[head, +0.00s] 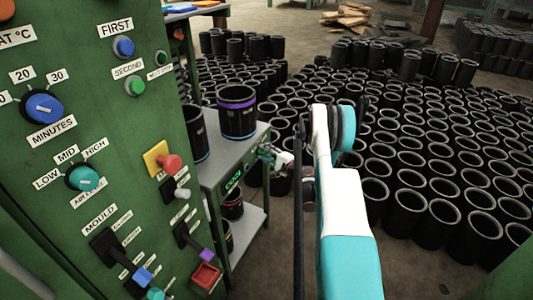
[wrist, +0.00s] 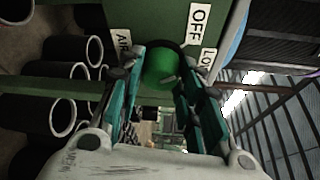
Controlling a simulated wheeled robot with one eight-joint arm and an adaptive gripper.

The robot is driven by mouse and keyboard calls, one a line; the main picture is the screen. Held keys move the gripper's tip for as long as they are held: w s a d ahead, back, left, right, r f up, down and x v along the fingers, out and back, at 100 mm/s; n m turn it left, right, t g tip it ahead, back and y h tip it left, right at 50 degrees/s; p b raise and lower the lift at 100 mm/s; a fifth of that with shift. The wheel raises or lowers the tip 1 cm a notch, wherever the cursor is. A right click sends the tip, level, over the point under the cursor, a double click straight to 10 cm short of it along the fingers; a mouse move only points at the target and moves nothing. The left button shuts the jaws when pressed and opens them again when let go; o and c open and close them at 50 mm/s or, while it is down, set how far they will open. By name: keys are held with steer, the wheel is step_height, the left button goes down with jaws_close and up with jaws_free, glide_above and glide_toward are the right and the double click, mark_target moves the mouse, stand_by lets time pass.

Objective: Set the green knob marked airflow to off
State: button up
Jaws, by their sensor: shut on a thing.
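A round green knob (wrist: 160,70) with a dark ring behind it sits on a green panel in the wrist view. A white OFF label (wrist: 198,22) and a partly covered label starting LO (wrist: 208,58) are beside it. A label starting AIR (wrist: 123,43) is on its other side. My gripper (wrist: 160,57) is shut on this knob, with one teal finger at each side. I cannot make out its pointer. In the head view my gripper (head: 275,160) is small, beyond the table's end, and the gripped knob cannot be made out.
A green control panel (head: 70,140) at left carries a teal knob (head: 83,178) marked LOW, MID, HIGH, a blue minutes knob (head: 42,107), buttons and levers. A grey table (head: 218,150) holds black sleeves. Many black sleeves (head: 410,205) crowd the floor at right.

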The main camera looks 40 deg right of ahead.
steer(key=shift+f+n+t, duration=0.1)
steer(key=shift+n+t, duration=0.4)
steer(key=shift+n, duration=0.5)
steer(key=o, duration=1.1)
steer(key=shift+c, duration=0.2)
